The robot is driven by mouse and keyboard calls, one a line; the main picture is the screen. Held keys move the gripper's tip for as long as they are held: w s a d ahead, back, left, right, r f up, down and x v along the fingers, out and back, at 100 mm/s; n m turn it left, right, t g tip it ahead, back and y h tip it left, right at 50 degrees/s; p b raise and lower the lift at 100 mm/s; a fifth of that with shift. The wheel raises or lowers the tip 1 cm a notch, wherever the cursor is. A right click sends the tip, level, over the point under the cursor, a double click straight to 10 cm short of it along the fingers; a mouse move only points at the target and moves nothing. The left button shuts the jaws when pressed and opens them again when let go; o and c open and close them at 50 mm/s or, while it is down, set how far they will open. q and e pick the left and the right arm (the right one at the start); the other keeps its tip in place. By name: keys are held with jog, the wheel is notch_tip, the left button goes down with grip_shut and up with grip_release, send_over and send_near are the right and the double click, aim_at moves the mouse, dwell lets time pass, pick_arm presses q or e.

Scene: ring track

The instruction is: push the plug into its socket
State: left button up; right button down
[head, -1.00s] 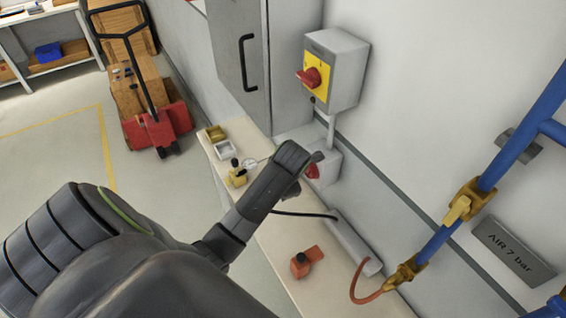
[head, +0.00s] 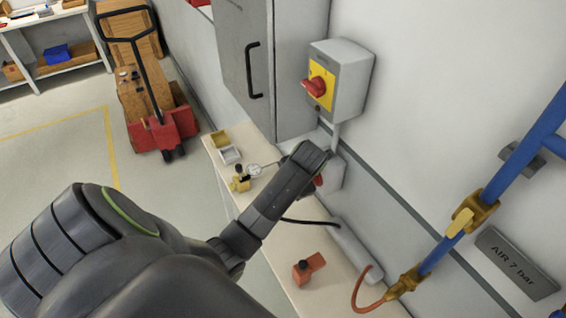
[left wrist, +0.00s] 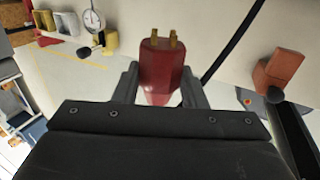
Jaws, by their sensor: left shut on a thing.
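A dark red plug (left wrist: 160,68) with two brass pins sits between the fingers of my left gripper (left wrist: 160,86) in the left wrist view. The gripper is shut on it, and the pins point away from my wrist. In the head view my arm's end covers most of the gripper; a bit of red (head: 319,182) shows beside it, but I cannot tell whether it is the plug. A grey box (head: 333,174) on the wall, partly hidden behind my arm, may hold the socket; no socket face is visible. My right gripper is not in view.
A grey switch box (head: 350,75) with a red knob is above. A dial gauge (head: 255,169), small trays (head: 230,154) and an orange block (head: 309,268) lie on the bench (head: 282,262). A black cable (head: 310,222) runs over it. Blue pipes (head: 500,185) stand at right.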

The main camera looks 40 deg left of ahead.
pick_arm(q)
jog(key=shift+w+d, duration=0.3)
jog(key=shift+w, duration=0.35)
jog(key=shift+w+d, duration=0.25)
jog(key=shift+w, duration=0.4)
dwell(0.5)
jog(key=shift+w+d, duration=0.25)
jog(key=shift+w, duration=0.3)
dwell(0.7)
jog(key=o, duration=1.2)
jog(key=shift+r, duration=0.1)
